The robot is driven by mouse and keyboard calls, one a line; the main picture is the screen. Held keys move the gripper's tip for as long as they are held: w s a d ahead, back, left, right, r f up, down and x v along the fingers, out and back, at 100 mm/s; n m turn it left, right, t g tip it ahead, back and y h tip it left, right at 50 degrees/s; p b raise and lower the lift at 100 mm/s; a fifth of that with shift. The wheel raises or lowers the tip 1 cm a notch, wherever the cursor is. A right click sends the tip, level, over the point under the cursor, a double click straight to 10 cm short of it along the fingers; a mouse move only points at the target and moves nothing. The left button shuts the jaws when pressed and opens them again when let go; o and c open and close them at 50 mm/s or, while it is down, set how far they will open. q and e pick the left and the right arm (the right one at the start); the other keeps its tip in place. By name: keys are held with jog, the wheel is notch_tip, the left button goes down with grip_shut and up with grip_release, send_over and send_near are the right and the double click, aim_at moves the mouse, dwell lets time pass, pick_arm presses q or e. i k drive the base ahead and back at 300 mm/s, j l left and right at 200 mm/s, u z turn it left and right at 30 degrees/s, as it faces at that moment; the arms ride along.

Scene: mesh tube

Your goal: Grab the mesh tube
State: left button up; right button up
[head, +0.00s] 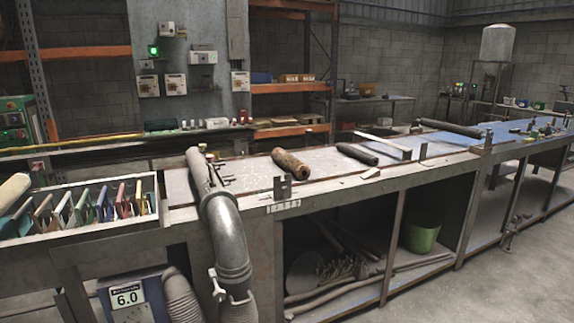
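Several tube-like pieces lie on the long workbench, and I cannot tell for certain which is the mesh tube. A brown, rough-surfaced tube (290,163) lies on its side near the middle of the bench top, behind a small upright metal bracket. A dark grey tube (357,154) lies to its right, apart from it. Another long dark tube (450,129) lies farther along on the bluish part of the bench. Neither of my grippers is in view, and nothing is seen touching these tubes.
The workbench (330,190) runs across the view. A thick grey duct (228,235) hangs over its front edge. A tray (100,226) with coloured panels is at left. The metal bracket (283,186) stands at the bench's front edge. A green bucket (421,235) sits underneath. Open floor lies at lower right.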

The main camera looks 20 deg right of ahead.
aim_at(303, 171)
jog(key=l+u, duration=0.1)
jog(key=u, duration=0.4)
jog(key=l+u, duration=0.4)
jog(key=l, duration=0.45)
jog(key=l+u, duration=0.4)
jog(key=l, duration=0.45)
